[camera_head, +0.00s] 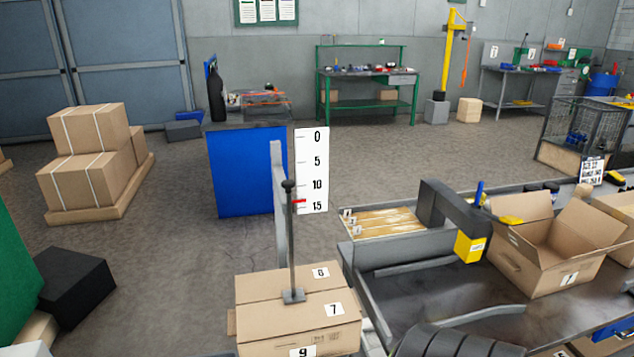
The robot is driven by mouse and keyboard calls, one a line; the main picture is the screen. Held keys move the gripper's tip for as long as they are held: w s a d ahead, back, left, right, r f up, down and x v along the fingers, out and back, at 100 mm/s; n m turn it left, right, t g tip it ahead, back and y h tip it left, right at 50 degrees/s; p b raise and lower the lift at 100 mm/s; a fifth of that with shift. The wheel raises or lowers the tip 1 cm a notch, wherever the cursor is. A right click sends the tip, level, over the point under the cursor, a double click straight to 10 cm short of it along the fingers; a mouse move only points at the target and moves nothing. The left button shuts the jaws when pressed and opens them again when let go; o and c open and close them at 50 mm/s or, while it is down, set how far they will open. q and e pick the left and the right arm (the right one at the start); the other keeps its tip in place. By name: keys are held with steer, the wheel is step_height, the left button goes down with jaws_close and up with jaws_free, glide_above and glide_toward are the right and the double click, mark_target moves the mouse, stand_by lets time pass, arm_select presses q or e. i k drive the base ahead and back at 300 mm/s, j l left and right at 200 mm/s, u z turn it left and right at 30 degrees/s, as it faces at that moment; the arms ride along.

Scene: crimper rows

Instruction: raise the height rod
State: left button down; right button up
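The height rod (291,240) is a thin upright grey rod with a black ball knob (288,185) at its top. Its small grey foot (293,296) appears to rest on the closed cardboard box (270,325) labelled 6, 7 and 9. Beside it stand a grey post (276,160) and a white scale (312,150) marked 0 at the top down to 15. A red pointer (299,201) sits between 10 and 15, just above the 15 mark. Neither of my grippers is in view, and nothing is seen holding the rod.
An open cardboard box (545,240) stands on the dark bench at the right, near a dark arm with a yellow block (470,247). A black ribbed object (455,342) lies at the bottom. A blue cabinet (235,170) stands behind the rod.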

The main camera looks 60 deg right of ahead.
mark_target(293, 295)
steer(key=z, duration=1.65)
